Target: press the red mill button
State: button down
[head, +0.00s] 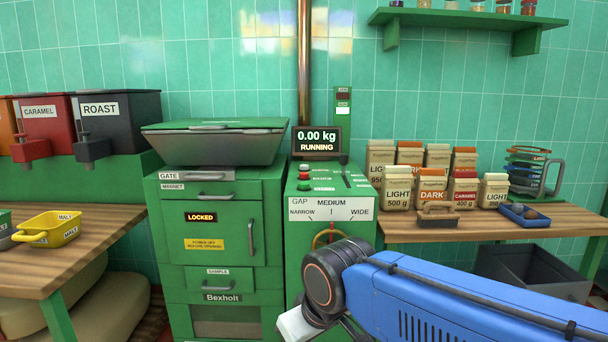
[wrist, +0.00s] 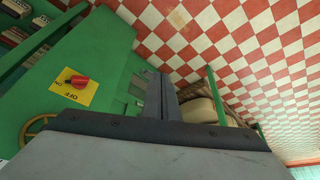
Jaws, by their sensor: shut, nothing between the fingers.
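The red mill button (head: 304,168) sits on the left of the top of the green control cabinet (head: 358,187), with a green button (head: 304,186) in front of it. The display (head: 317,141) behind them reads "0.00 kg RUNNING". My gripper shows in the wrist view (wrist: 161,97) with its dark fingers together and nothing between them. In the head view my wrist is low in front of the cabinet, below and apart from the button; the fingertips cannot be made out there. The red button is not identifiable in the wrist view.
A red rotary switch (wrist: 78,81) on a yellow plate is on the cabinet side. The hopper (head: 213,147) stands left of the buttons, above a door marked "LOCKED" (head: 201,217). A lever (head: 344,160) rises at right. Paper bags (head: 398,190) stand on the right table.

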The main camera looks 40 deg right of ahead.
jog(key=w+d+r+m, duration=0.3)
jog(key=w+r, duration=0.8)
notch_tip(320, 180, up, 23)
jog(key=m+t, duration=0.4)
jog(key=m, duration=0.2)
send_over(306, 174)
jog(key=shift+f, duration=4.35)
jog(key=shift+f, duration=0.2)
jog(key=shift+f, duration=0.25)
